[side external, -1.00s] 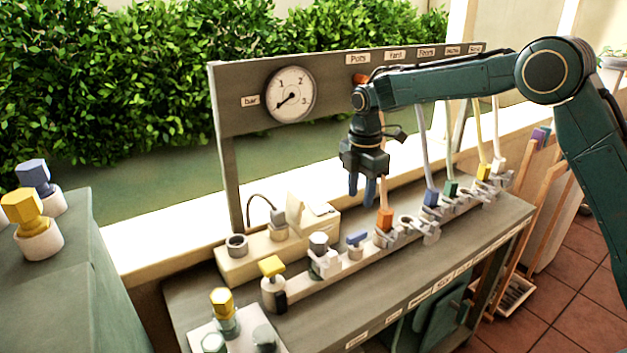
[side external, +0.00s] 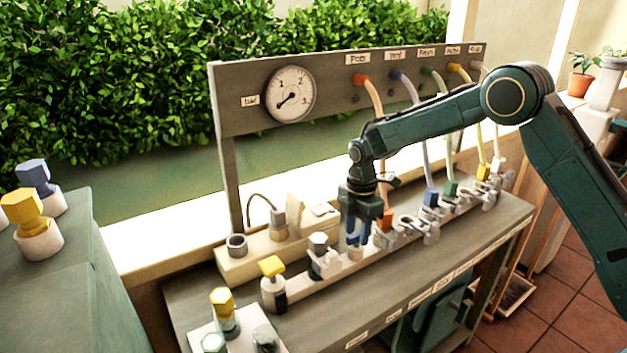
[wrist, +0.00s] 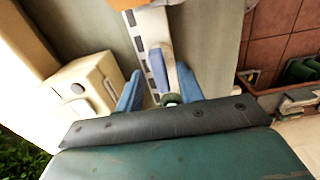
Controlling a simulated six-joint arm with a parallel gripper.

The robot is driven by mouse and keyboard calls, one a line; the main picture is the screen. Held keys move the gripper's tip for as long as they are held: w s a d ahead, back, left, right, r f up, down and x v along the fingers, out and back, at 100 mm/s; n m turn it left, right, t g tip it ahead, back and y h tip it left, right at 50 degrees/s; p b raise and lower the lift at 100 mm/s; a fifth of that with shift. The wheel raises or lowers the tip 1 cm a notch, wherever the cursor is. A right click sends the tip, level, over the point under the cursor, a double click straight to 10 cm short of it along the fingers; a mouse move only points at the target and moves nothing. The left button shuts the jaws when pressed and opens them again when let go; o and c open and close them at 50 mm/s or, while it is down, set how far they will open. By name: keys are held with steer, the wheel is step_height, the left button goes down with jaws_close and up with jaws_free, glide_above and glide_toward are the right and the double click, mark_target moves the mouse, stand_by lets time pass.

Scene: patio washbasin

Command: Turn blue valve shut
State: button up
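The blue valve is a small white fitting (side external: 355,254) on the rail of the bench, left of the orange hose connector (side external: 385,220). Its blue lever handle (wrist: 165,68) shows in the wrist view and is largely hidden by my fingers in the side view. My gripper (side external: 354,238) points straight down over the valve. In the wrist view my gripper (wrist: 160,88) is open, with one blue finger on each side of the lever. I cannot tell whether either finger touches it.
A grey-capped fitting (side external: 318,245) and a yellow valve (side external: 272,267) stand close on the left of my gripper. Hose connectors line the rail to the right. A cream box (side external: 300,240) sits behind. A pressure gauge (side external: 290,94) hangs on the back panel.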

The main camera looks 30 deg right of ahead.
jaws_close()
steer(key=shift+m, duration=0.5)
steer(key=m, duration=0.3)
steer(key=shift+m, duration=0.3)
steer(key=m, duration=0.4)
steer(key=shift+m, duration=0.3)
steer(key=m, duration=0.8)
steer(key=shift+m, duration=0.4)
